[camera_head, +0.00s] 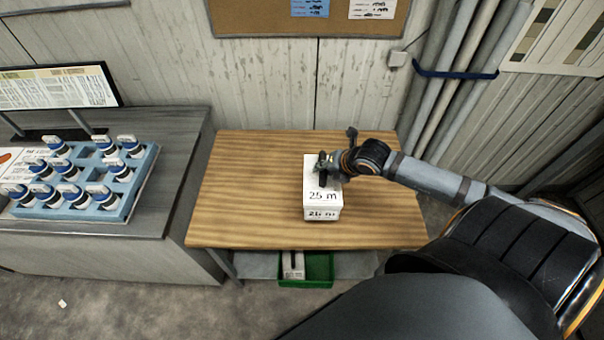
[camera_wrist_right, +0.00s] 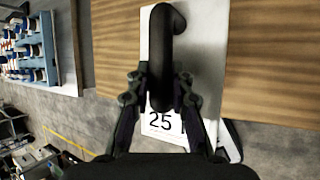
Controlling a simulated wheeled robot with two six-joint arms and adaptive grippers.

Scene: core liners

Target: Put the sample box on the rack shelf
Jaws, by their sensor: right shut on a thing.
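The sample box (camera_head: 322,200) is white, marked "25 m" on its top and front, and sits on the wooden table in the head view. It also shows in the right wrist view (camera_wrist_right: 192,60), with a black handle (camera_wrist_right: 160,50) on top. My right gripper (camera_head: 326,170) is at the far part of the box top and shut on the handle; in the wrist view its fingers (camera_wrist_right: 160,98) flank the handle. Whether the box is lifted, I cannot tell. A shelf (camera_head: 256,266) shows under the table; whether this is the rack shelf is unclear. My left gripper is not in view.
A green bin (camera_head: 319,272) and a white box (camera_head: 293,264) are below the table's front edge. A blue tray (camera_head: 135,190) of several capped bottles stands on the grey counter (camera_head: 180,150) at left. The table (camera_head: 240,190) is clear left of the box. Pipes (camera_head: 450,90) stand at back right.

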